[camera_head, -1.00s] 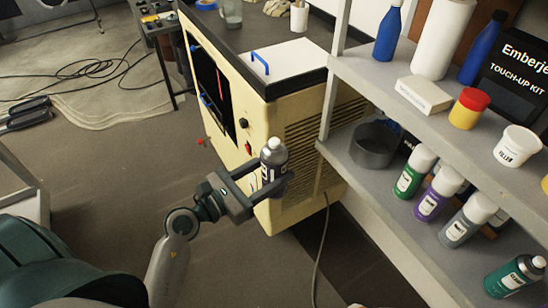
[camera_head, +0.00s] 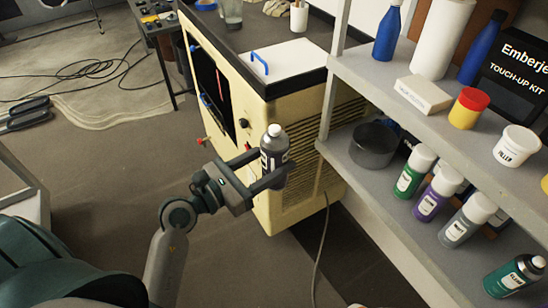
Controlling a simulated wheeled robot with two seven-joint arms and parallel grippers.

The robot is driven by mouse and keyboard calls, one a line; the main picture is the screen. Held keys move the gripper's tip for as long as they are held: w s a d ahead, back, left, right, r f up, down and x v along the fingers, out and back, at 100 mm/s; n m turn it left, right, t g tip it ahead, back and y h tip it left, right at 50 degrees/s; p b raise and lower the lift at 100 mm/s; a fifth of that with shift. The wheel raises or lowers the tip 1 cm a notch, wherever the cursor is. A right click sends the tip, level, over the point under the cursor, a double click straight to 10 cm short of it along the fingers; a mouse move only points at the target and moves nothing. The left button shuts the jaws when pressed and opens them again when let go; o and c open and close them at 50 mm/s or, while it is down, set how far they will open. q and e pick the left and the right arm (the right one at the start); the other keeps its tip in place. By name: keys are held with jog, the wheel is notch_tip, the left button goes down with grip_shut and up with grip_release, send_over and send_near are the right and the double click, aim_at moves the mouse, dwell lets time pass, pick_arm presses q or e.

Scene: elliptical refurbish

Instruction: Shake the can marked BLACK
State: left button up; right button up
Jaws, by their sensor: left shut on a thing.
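The gripper is shut around the can's body, and the can stands nearly upright, tilted slightly. Only part of its label shows, and I cannot read it fully. The can is in mid-air in front of the cream cabinet and left of the shelf, clear of both as far as I can tell. My right gripper is not in view.
Grey shelves (camera_head: 400,185) at the right hold green (camera_head: 413,172), purple (camera_head: 438,195) and grey (camera_head: 467,220) cans, with a teal can (camera_head: 513,276) lower right. A dark round tin (camera_head: 373,146) stands on the lower shelf. The cream cabinet (camera_head: 290,205) is behind the gripper.

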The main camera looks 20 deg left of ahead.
pick_arm(q)
notch_tip(320, 180, down, 8)
jog(key=shift+s+f, duration=0.1)
notch_tip(320, 180, up, 10)
jog(key=shift+f, duration=0.35)
jog(key=shift+a, duration=0.1)
